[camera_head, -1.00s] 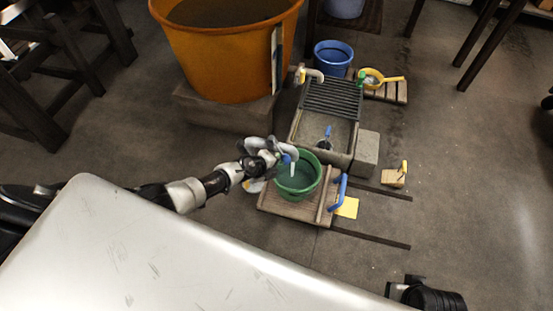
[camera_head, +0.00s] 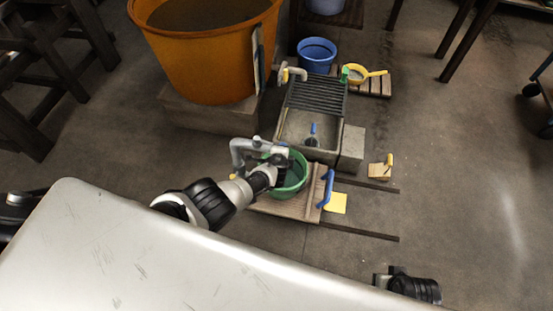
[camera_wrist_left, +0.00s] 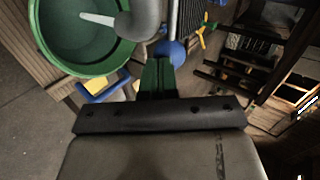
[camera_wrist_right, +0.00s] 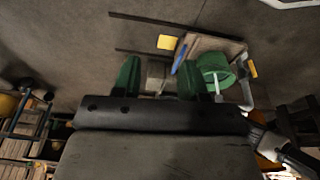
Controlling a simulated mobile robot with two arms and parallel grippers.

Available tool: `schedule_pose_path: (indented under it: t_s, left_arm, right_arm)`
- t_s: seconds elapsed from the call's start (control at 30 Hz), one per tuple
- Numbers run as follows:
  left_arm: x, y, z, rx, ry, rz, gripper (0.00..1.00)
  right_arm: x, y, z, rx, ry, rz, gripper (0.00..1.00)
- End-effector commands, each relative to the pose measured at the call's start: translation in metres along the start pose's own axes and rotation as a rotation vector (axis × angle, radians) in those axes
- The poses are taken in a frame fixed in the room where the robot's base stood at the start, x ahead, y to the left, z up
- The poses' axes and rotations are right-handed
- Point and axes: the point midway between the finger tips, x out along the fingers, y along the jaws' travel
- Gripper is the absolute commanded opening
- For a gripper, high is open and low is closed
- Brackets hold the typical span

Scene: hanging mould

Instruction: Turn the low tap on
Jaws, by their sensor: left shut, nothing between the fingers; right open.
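The left gripper is shut and empty. My right gripper (camera_wrist_right: 158,75) is open and empty, well away from the tap, above the floor.
The bucket stands on a wooden board (camera_head: 275,208) with a blue handle (camera_head: 327,188). A stone sink (camera_head: 309,131) with a grate lies behind. A large orange tub (camera_head: 205,60) stands back left. A blue bucket (camera_head: 316,56) is behind the sink.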

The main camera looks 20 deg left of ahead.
Motion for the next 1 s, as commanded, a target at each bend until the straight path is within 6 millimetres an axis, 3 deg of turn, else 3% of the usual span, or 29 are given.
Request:
schedule_pose_path:
  t_s: [0.3,0.5,1.0]
  left_arm:
    - [0.012,-0.006,-0.007,-0.08,-0.101,0.0,0.0]
    - [0.015,-0.009,-0.009,-0.105,-0.133,0.002,0.0]
    - [0.015,-0.014,-0.011,-0.115,-0.143,0.0,0.0]
  right_arm:
    - [-0.063,0.003,-0.008,0.004,0.037,0.006,0.43]
    - [-0.088,0.003,-0.007,0.006,0.046,0.008,0.43]
    - [-0.099,0.003,-0.006,0.006,0.049,0.009,0.43]
